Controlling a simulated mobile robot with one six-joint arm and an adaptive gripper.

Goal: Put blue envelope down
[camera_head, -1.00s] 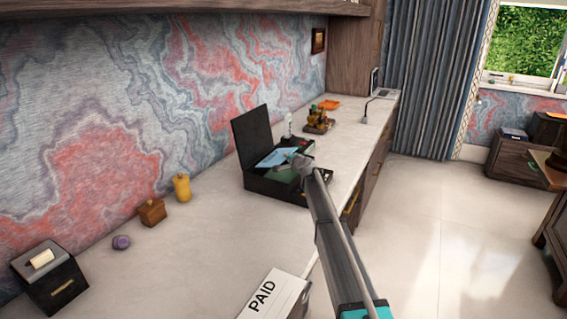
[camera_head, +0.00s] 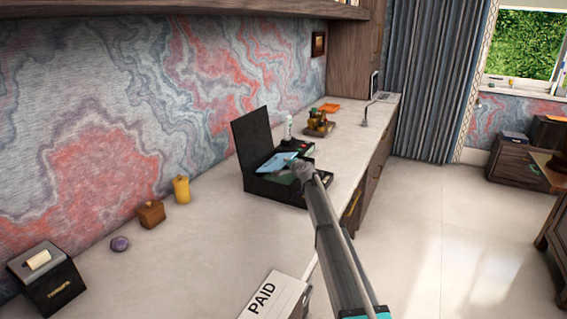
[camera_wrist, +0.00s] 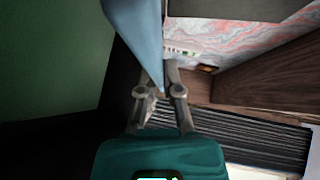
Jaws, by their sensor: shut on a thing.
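The blue envelope (camera_head: 277,161) shows in the head view over the open black box on the long pale counter. It also shows in the wrist view (camera_wrist: 140,30), where its narrow end lies between my fingers. My gripper (camera_wrist: 160,88) is shut on it. In the head view my gripper (camera_head: 300,166) is at the box's right side, partly hidden by my arm. The black box (camera_head: 282,191) has its lid raised at the left, and green shows inside it. I cannot tell whether the envelope touches the box.
A white bottle (camera_head: 288,128) stands behind the box, and an ornament (camera_head: 318,124) stands farther back.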

